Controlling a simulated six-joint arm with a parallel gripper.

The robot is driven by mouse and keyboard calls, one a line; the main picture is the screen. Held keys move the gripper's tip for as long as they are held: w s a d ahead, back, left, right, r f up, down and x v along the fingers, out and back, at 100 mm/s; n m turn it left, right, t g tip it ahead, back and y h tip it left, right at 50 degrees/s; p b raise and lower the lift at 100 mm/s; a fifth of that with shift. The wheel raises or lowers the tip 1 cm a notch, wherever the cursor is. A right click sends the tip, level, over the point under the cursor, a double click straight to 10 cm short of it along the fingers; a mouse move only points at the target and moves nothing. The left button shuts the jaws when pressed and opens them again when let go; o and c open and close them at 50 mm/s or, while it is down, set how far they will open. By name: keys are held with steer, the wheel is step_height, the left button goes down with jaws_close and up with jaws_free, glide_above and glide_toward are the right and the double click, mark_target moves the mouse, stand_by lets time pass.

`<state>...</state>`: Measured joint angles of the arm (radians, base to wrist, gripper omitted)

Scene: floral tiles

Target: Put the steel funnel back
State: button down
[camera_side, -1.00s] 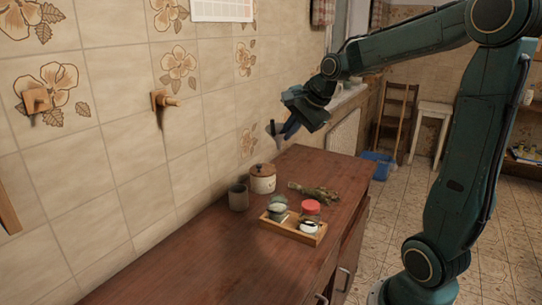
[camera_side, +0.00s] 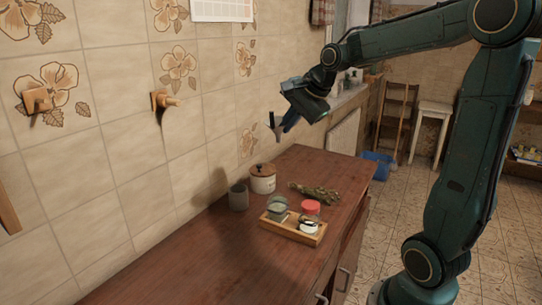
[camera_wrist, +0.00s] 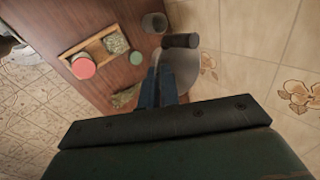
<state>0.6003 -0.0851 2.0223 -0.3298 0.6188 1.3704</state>
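My gripper (camera_side: 288,122) is in the air above the far part of the wooden counter, close to the tiled wall. Its blue fingers (camera_wrist: 160,82) look shut on a grey, rounded metal piece with a dark cylindrical end, which I take to be the steel funnel (camera_wrist: 184,68). In the side view the funnel (camera_side: 274,128) shows only as a small dark and grey shape left of the fingers. Its full outline is hard to make out. Two wooden wall pegs, a near one (camera_side: 38,99) and a farther one (camera_side: 166,101), are on the tiles, both bare.
On the counter (camera_side: 200,262) stand a grey cup (camera_side: 238,198), a lidded canister (camera_side: 262,180), a bunch of herbs (camera_side: 316,192) and a wooden tray (camera_side: 290,236) with jars. The near part of the counter is clear. A calendar (camera_side: 222,9) hangs above.

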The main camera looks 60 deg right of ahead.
steer(key=shift+w+d, duration=0.15)
steer(key=shift+w, duration=0.55)
steer(key=w+d+f+n+y, duration=0.2)
steer(key=w, duration=1.2)
step_height(320, 180, down, 20)
stand_by(0.4)
steer(key=shift+f, duration=0.55)
steer(key=shift+s, duration=0.1)
